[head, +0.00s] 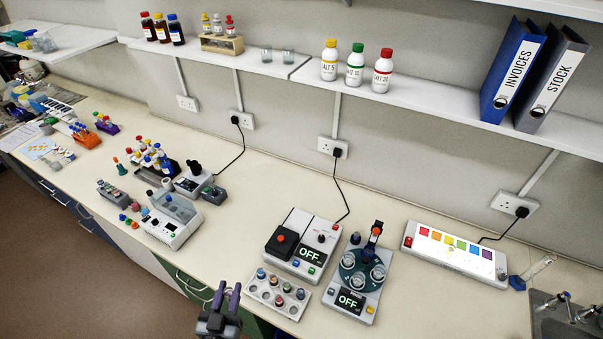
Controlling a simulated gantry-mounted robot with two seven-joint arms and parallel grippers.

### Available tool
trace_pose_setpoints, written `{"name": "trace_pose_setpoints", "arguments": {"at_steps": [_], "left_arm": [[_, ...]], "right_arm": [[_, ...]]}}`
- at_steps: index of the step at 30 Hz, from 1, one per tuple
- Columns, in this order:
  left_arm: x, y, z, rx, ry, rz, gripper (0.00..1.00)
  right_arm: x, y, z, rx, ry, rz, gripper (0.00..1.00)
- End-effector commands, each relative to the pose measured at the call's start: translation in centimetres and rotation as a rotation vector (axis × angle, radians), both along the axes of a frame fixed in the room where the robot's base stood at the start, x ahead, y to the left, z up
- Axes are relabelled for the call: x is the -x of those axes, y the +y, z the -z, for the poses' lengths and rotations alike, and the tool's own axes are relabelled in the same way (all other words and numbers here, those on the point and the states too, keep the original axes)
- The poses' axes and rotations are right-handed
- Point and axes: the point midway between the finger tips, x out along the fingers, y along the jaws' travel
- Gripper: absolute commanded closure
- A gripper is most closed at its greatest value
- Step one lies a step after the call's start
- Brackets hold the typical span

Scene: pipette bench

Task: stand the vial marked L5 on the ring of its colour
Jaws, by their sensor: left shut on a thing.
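My left gripper (227,294) is at the bottom edge, left of a white vial rack (292,309). Its fingers are dark purple and close together. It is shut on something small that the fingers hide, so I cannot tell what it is. The rack holds several small vials with blue, red and dark caps, and some of its holes are empty. The marks on the vials are too small to read, so I cannot tell which is L5. I cannot make out a coloured ring for certain. My right gripper is not in view.
Behind the rack stands a grey device (305,241) reading OFF. Right of it is a round-platform device (346,302), also reading OFF, with a raised post. A white panel with coloured squares (456,263) lies farther right. Bare bench lies left of the grey device.

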Motion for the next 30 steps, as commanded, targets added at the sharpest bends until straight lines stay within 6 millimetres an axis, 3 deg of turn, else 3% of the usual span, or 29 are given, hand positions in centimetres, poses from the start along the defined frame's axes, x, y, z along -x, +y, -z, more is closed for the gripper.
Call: {"name": "trace_pose_setpoints", "arguments": {"at_steps": [5, 11, 15, 18, 24, 30], "left_arm": [[0.1, -0.6, -0.4, -0.002, 0.001, 0.021, 0.99], [0.9, -5.4, 0.9, -0.005, 0.005, 0.217, 0.99], [1.0, -9.4, 5.0, -0.013, -0.001, 0.471, 0.99], [0.6, -11.0, 7.3, -0.012, 0.000, 0.615, 0.99], [-0.5, -12.0, 11.3, -0.009, 0.000, 0.828, 0.99], [-2.1, -11.2, 14.9, -0.008, 0.000, 0.971, 0.99]], "right_arm": [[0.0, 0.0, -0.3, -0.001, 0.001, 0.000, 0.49], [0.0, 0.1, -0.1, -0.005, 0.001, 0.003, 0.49], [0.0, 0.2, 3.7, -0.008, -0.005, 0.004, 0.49], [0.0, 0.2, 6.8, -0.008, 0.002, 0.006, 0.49], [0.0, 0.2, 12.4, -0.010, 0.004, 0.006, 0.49], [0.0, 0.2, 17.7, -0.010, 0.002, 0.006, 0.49]]}}
